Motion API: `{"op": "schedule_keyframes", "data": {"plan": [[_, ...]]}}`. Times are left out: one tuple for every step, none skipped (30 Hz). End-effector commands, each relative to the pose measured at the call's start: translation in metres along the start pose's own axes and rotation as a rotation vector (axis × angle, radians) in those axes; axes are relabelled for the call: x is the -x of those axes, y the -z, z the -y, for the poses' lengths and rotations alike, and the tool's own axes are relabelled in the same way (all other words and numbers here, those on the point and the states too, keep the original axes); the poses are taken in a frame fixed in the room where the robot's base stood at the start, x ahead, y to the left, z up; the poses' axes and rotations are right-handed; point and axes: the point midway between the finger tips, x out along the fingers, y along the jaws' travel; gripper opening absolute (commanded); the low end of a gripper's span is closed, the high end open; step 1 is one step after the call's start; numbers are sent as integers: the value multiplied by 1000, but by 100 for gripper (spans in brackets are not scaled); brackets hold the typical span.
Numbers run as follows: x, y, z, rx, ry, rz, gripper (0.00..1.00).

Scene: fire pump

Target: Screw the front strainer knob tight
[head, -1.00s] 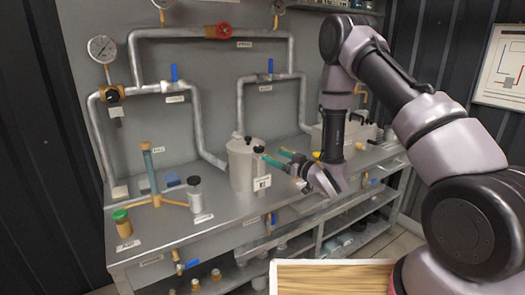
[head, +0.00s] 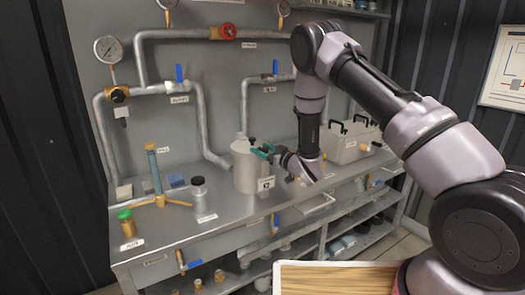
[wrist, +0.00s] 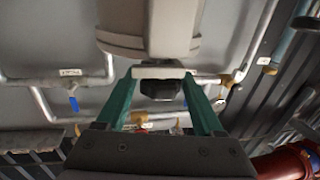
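The strainer is a pale grey pot (head: 244,168) standing on the bench, with a black front knob (head: 252,141) at the right of its lid. In the wrist view the pot (wrist: 172,25) fills the top, and the dark knob (wrist: 160,89) shows between my fingers, beside a pale bracket (wrist: 158,72). My gripper (head: 262,149) has green fingers and is at the pot's upper right side. In the wrist view my gripper (wrist: 160,78) has its fingers apart, one on each side of the knob. I cannot tell whether either finger touches it.
A pale box (head: 350,143) is at the right. Pipes with blue-handled valves (head: 179,73) run behind. The front bench edge is mostly clear.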

Motion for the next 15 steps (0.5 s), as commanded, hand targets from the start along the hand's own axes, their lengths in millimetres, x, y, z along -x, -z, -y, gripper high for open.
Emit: {"op": "schedule_keyframes", "data": {"plan": [[0, 0, 0, 0, 0, 0, 46], [0, 0, 0, 0, 0, 0, 34], [0, 0, 0, 0, 0, 0, 19], [0, 0, 0, 0, 0, 0, 7], [0, 0, 0, 0, 0, 0, 0], [0, 0, 0, 0, 0, 0, 0], [0, 0, 0, 0, 0, 0, 0], [0, 0, 0, 0, -1, 0, 0], [0, 0, 0, 0, -4, 0, 0], [0, 0, 0, -1, -6, 0, 0], [0, 0, 0, -1, -11, 0, 0], [0, 0, 0, -1, -18, 0, 0], [0, 0, 0, -1, -27, 0, 0], [1, 0, 0, -1, -36, 0, 0], [0, 0, 1, -2, -49, 0, 0]]}}
